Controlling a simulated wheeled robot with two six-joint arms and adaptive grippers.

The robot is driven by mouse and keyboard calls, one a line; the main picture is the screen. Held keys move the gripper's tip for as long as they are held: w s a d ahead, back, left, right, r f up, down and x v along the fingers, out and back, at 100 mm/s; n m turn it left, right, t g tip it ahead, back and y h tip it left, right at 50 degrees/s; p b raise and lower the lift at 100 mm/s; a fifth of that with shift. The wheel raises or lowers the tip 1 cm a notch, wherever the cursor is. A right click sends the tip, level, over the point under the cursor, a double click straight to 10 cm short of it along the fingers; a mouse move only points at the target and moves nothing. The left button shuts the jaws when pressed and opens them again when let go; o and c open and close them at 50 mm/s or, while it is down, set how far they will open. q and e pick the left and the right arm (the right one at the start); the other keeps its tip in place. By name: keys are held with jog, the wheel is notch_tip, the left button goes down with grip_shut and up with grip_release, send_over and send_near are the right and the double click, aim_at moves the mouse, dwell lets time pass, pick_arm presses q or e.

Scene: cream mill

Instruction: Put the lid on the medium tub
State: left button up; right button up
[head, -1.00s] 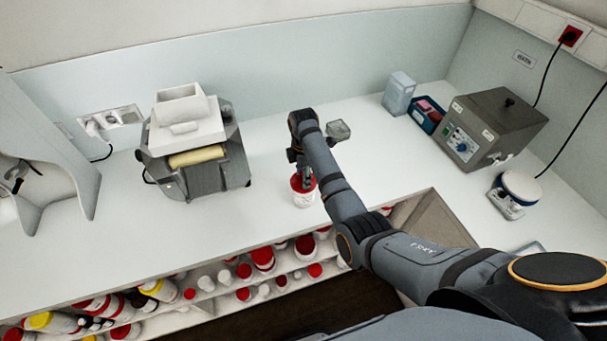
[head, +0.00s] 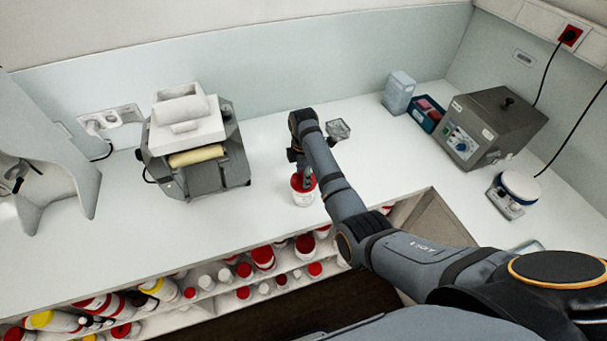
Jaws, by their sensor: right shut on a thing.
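The medium tub (head: 303,198) is a white tub standing upright on the white counter near its front edge. A red lid (head: 298,184) is at the top of the tub. My right gripper (head: 303,172) is directly above it, pointing down, shut on the lid. The fingers and my arm hide part of the lid, so I cannot tell whether it sits fully flat on the rim. My left gripper is not in view.
A roller mill (head: 193,150) stands to the left. A grey heating unit (head: 491,127), a blue box (head: 425,115) and a balance (head: 515,192) are at right. Shelves below hold several tubs (head: 262,258).

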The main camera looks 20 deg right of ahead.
jog(key=shift+f, duration=0.55)
dwell(0.9)
jog(key=o, duration=0.9)
jog(key=o, duration=0.5)
jog(key=shift+c, duration=0.2)
jog(key=shift+r, duration=2.3)
